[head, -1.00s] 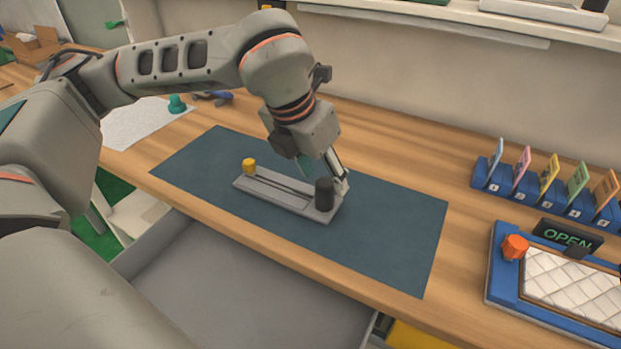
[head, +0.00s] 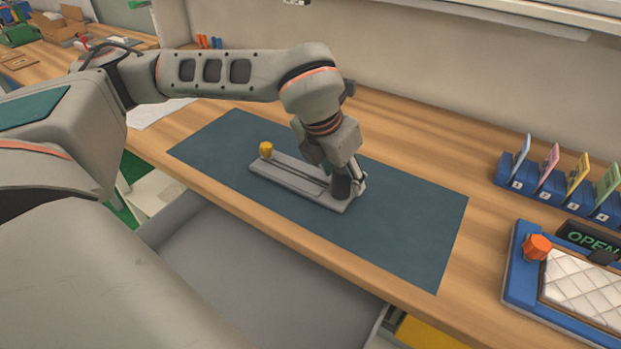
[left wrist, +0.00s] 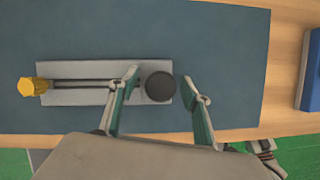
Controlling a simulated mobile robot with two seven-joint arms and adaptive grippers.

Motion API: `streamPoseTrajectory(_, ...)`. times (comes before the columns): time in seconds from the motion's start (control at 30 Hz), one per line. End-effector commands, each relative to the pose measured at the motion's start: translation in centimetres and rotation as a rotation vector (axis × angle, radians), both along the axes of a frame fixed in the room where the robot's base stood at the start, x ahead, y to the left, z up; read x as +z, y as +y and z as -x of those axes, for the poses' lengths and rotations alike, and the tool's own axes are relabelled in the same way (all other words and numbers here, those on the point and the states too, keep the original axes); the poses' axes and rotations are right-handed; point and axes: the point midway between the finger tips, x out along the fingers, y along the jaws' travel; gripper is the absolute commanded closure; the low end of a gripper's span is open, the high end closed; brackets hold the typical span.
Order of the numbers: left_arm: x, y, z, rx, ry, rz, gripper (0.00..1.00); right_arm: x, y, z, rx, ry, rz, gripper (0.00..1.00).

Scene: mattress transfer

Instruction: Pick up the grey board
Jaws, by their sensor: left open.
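The grey board (head: 292,176) lies flat on the dark teal mat and has a long slot along it. A yellow knob (head: 266,149) stands at its left end and a black cylinder (head: 341,187) at its right end. In the left wrist view the board (left wrist: 75,68), yellow knob (left wrist: 32,87) and black cylinder (left wrist: 159,86) show from above. My left gripper (left wrist: 161,88) is open, with one finger on each side of the black cylinder. Contact with the cylinder cannot be made out. In the head view the gripper (head: 346,187) partly hides the cylinder.
The teal mat (head: 410,225) has free room around the board. A blue tray (head: 519,280) with a white quilted pad (head: 580,290) and an orange knob (head: 537,247) is at the right. A blue rack (head: 540,188) holds coloured cards behind it. An open grey drawer (head: 230,270) is in front.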

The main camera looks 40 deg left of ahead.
Motion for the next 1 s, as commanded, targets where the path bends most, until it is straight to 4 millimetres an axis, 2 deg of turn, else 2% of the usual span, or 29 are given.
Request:
streamPoseTrajectory(0.03,0.0,0.0,0.0,0.0,0.0,0.0,0.52,0.0,0.0,0.0,0.0,0.001,0.0,0.52)
streamPoseTrajectory(0.2,0.0,0.0,0.0,0.0,0.0,0.0,0.96,-0.3,0.0,0.3,0.0,0.007,0.0,0.52)
streamPoseTrajectory(0.23,0.0,0.0,0.0,0.0,0.0,0.0,1.0,-0.3,0.0,0.4,0.001,0.009,0.0,0.52)
streamPoseTrajectory(0.67,0.6,0.0,-0.1,-0.001,-0.003,0.0,1.0,-0.8,0.2,1.0,0.002,0.022,-0.001,0.52)
streamPoseTrajectory(0.87,2.9,0.0,-0.1,0.001,-0.008,0.001,1.0,-0.2,0.2,0.8,0.001,0.016,-0.004,0.52)
streamPoseTrajectory(1.0,5.8,0.0,-0.2,0.001,-0.011,0.002,1.0,0.2,0.3,0.7,0.001,0.014,-0.008,0.52)
